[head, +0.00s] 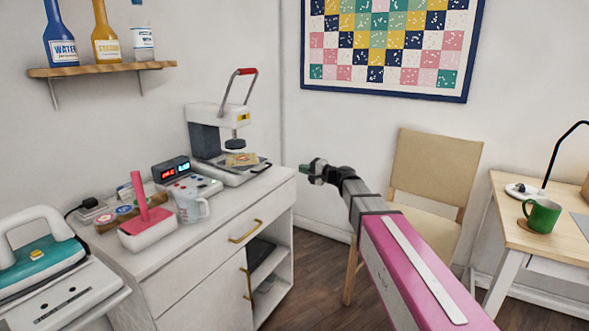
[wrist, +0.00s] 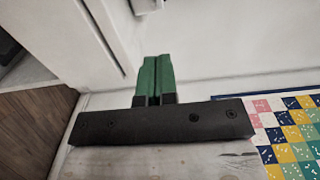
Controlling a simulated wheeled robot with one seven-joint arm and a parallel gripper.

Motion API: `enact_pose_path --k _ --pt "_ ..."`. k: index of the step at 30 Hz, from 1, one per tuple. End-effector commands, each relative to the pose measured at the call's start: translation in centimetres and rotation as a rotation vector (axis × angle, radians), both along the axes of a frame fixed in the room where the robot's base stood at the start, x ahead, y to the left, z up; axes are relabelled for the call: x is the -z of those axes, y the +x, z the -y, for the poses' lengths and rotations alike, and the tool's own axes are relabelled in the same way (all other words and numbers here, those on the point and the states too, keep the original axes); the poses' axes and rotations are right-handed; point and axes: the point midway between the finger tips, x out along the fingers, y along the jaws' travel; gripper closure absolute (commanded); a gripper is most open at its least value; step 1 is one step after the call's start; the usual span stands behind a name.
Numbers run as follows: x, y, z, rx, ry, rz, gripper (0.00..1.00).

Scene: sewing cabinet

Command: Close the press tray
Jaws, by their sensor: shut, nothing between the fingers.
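The white and grey heat press (head: 205,133) stands at the back right of the cabinet top, its red-tipped lever raised. Its press tray (head: 258,171) sticks out at the front right, under and ahead of the round dark head. A tan patterned patch (head: 241,159) lies on it. My gripper (head: 306,169) is in the air right of the tray and the cabinet's right end, apart from both. Its green fingers, also in the wrist view (wrist: 157,78), are shut and empty. The tray cannot be made out in the wrist view.
The white cabinet (head: 205,250) bears a control box with red digits (head: 171,169), a glass cup (head: 192,207) and a pink-handled tool (head: 147,226). A beige chair (head: 432,175) stands behind my arm. A desk with a green mug (head: 541,216) is at right.

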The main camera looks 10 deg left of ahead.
Motion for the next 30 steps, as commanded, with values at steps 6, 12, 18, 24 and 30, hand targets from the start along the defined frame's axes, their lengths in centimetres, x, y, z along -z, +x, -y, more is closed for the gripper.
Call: enact_pose_path --k 6,12,18,24,30 --pt "-2.5 -5.8 -0.6 -0.018 -0.112 -0.042 1.00" --pt "-3.5 -8.2 -1.1 -0.013 -0.184 -0.074 1.00" --pt "-3.0 -7.2 -2.9 -0.013 -0.188 -0.076 1.00" --pt "-2.3 -5.8 -6.3 -0.014 -0.187 -0.076 1.00" --pt "-1.5 -4.5 -9.7 -0.013 -0.187 -0.076 1.00"
